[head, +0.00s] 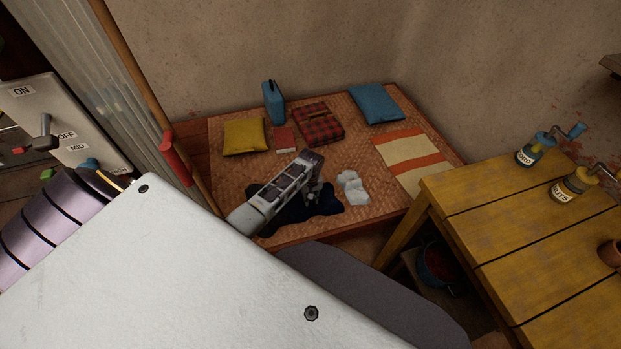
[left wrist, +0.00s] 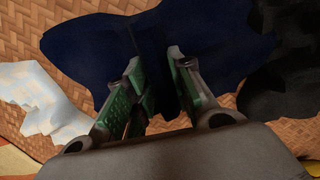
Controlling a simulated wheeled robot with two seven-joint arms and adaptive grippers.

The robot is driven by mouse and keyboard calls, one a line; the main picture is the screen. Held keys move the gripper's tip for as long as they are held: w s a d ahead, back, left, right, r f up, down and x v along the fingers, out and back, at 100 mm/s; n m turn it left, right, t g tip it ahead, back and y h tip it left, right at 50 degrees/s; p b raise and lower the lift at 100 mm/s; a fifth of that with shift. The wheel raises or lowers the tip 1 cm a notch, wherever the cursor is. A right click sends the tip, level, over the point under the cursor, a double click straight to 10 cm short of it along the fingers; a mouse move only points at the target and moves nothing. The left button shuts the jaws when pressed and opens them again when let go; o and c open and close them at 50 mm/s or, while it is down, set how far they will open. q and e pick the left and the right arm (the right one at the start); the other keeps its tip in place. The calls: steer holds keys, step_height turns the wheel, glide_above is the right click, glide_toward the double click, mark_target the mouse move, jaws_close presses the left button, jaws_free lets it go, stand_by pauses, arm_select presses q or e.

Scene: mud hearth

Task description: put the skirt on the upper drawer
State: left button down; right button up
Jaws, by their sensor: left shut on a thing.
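A dark navy cloth, which looks like the skirt (head: 325,206), lies crumpled on the woven mat of a low platform (head: 222,181). My left gripper (head: 314,184) is down over it and hides part of it. In the left wrist view the skirt (left wrist: 90,45) spreads beyond the fingertips, and a fold of it runs between the fingers of my left gripper (left wrist: 156,66). The gripper is shut on that fold, and much of the cloth still rests on the mat. I cannot make out the upper drawer. My right gripper is not in view.
A white cloth (head: 353,188) lies right of the skirt. A yellow wooden table (head: 520,225) stands right.

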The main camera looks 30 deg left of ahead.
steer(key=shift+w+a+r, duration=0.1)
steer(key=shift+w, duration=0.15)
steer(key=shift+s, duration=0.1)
arm_select(q)
steer(key=c, duration=1.3)
jaws_free()
steer(key=shift+f, duration=0.1)
steer(key=shift+o, duration=0.2)
